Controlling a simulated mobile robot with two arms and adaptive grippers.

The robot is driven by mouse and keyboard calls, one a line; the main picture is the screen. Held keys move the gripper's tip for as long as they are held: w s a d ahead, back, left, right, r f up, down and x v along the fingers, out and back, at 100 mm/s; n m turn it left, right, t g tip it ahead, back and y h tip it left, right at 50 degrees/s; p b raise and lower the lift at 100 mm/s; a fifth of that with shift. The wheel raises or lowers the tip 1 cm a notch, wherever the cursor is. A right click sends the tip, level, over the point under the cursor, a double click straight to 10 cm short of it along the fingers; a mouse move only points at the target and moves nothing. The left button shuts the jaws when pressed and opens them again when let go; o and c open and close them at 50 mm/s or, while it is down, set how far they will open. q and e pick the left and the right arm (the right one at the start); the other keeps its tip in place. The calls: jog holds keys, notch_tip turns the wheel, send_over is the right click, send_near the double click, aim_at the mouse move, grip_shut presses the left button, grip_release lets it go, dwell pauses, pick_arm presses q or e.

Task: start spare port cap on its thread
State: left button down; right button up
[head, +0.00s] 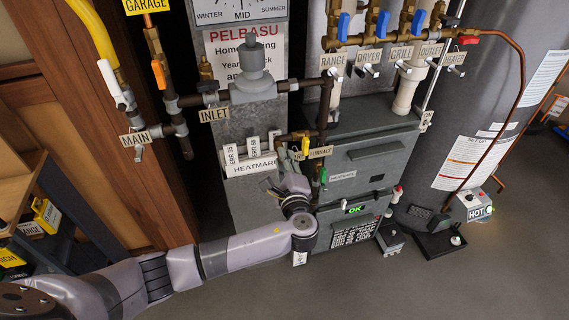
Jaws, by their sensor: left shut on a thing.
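My left arm comes in from the lower left. Its gripper (272,187) is small and dark in the picture, in front of the grey furnace cabinet (243,210), just below the HEATMARK label plate (250,168). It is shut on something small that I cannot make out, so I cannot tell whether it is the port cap. The spare port and its thread cannot be made out either. The furnace pipe (322,118), with a yellow valve handle (305,146) and a green one (323,176), is just right of and above the gripper. My right gripper is not in view.
Above stand the grey regulator (253,75) on the inlet pipe and a row of blue-handled valves (383,24). A tank (475,100) stands right. The floor (330,285) in front is clear.

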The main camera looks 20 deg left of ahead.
pick_arm(q)
jog(key=shift+w+a, duration=0.25)
jog(key=shift+w, duration=0.05)
jog(key=c, duration=1.3)
grip_release()
jog(key=shift+c, duration=0.2)
jog(key=v, duration=1.2)
